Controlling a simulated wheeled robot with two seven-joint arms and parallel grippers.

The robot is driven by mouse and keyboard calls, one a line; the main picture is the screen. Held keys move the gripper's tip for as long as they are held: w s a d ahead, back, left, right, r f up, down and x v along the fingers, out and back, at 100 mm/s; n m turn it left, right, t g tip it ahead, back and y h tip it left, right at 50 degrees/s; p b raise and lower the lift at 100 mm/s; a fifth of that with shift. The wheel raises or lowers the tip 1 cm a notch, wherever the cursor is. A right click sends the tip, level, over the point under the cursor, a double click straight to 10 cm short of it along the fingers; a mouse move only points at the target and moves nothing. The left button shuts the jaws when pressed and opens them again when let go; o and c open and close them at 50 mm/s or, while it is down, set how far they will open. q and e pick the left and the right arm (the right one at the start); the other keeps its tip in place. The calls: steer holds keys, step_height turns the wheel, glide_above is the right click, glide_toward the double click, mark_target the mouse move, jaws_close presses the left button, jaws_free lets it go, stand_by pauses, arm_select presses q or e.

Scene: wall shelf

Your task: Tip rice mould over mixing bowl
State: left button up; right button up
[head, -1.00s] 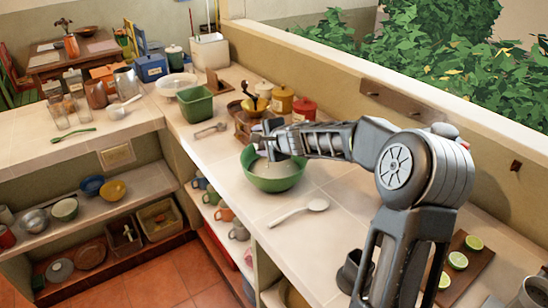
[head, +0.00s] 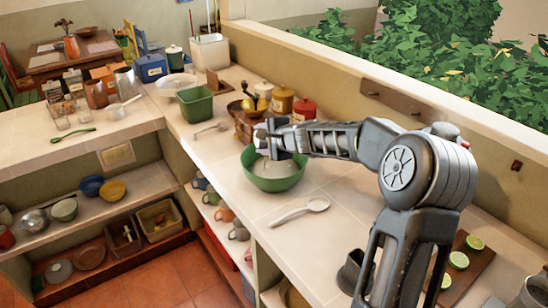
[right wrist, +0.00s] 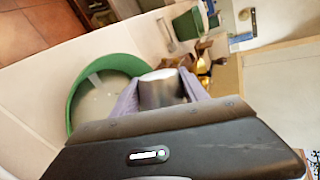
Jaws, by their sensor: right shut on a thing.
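The green mixing bowl (head: 274,184) stands upright on the tiled counter and holds something pale. It also shows in the right wrist view (right wrist: 72,112), left of the fingers. My right gripper (head: 268,140) is above the bowl's far side in the head view. In the right wrist view its pale purple fingers (right wrist: 160,92) are shut on a small metal cup, the rice mould (right wrist: 163,88). In the head view the gripper largely hides the mould. My left gripper is not in view.
A white spoon (head: 300,212) lies on the counter in front of the bowl. Red (head: 303,110) and yellow (head: 282,99) canisters stand behind it by the wall. A green square tub (head: 196,104) is farther left. Cut limes lie on a board (head: 470,268) at right.

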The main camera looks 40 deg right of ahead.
steer(key=shift+s+d+r+m+t+y+b, duration=0.15)
steer(key=shift+d+m+t+y+b, duration=0.2)
steer(key=shift+m+y+b, duration=0.2)
steer(key=shift+s+d+r+m+t+y+b, duration=0.1)
steer(key=shift+d+m+t+y+b, duration=0.15)
steer(key=shift+d+m+y+b, duration=0.25)
stand_by(2.1)
steer(key=shift+s+d+m+t+y+b, duration=0.1)
steer(key=shift+d+m+t+y+b, duration=0.3)
steer(key=shift+m+b, duration=0.4)
steer(key=shift+s+d+m+t+y+b, duration=0.15)
steer(key=shift+m+y+b, duration=0.35)
steer(key=shift+b, duration=0.5)
stand_by(1.4)
steer(key=r+n+p, duration=0.1)
steer(key=p, duration=0.1)
steer(key=w+a+r+n+g+h+p, duration=0.1)
steer(key=p, duration=0.1)
steer(key=shift+a, duration=0.3)
steer(key=shift+s+a+f+n+g+h, duration=0.1)
steer(key=shift+a+f+n+g+h, duration=0.2)
steer(key=shift+f+n+h, duration=0.4)
steer(key=shift+d+f, duration=0.15)
steer(key=shift+f, duration=0.1)
